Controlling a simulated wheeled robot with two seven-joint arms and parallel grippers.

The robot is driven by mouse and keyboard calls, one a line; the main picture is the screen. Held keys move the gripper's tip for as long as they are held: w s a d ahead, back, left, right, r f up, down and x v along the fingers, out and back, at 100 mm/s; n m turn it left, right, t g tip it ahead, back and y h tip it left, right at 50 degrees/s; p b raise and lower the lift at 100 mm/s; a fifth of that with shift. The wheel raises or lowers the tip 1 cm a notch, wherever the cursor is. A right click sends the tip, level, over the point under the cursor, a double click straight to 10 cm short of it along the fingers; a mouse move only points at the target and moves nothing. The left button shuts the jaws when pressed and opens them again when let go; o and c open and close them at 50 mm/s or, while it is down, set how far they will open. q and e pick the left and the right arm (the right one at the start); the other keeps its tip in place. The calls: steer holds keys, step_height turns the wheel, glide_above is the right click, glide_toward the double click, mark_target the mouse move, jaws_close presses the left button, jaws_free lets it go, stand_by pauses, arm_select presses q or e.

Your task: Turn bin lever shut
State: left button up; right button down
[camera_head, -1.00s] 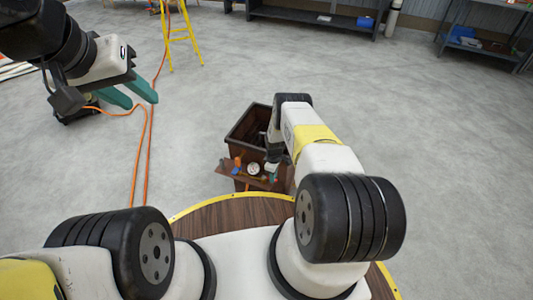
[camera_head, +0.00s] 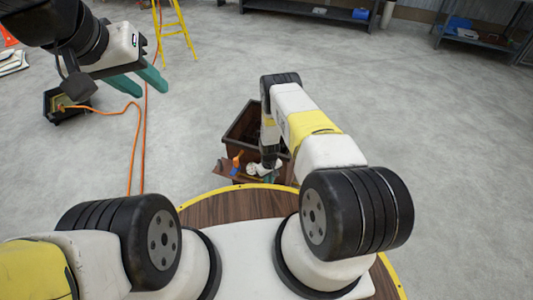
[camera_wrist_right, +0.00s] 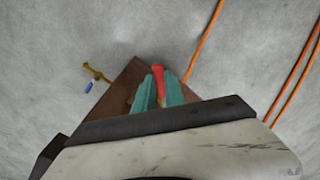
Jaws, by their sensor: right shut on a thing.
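The dark brown open bin (camera_head: 235,119) stands on the floor just beyond my base, with a brown shelf (camera_head: 224,170) on its near side. An orange-and-blue fitting (camera_head: 237,160) sits on this shelf. My right gripper (camera_head: 270,174) reaches down at the shelf, partly hidden by its own wrist. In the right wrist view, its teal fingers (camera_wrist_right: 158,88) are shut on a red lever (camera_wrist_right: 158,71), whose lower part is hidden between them. A brass fitting with a blue handle (camera_wrist_right: 90,86) shows to the left. My left gripper (camera_head: 143,87) is open, empty and raised at upper left.
An orange cord (camera_head: 142,140) runs over the floor left of the bin to a dark box (camera_head: 66,104). A yellow ladder (camera_head: 174,30) and shelving (camera_head: 310,10) stand at the back. The floor right of the bin is clear.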

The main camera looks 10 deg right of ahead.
steer(key=shift+w+a+m, duration=0.1)
steer(key=shift+a+m, duration=0.7)
steer(key=shift+m, duration=0.95)
steer(key=shift+w+a+m, duration=0.1)
steer(key=shift+a+m, duration=0.65)
steer(key=shift+m, duration=1.05)
steer(key=shift+a+m, duration=0.8)
steer(key=shift+m, duration=0.95)
steer(key=c, duration=1.4)
jaws_free()
step_height(320, 180, up, 8)
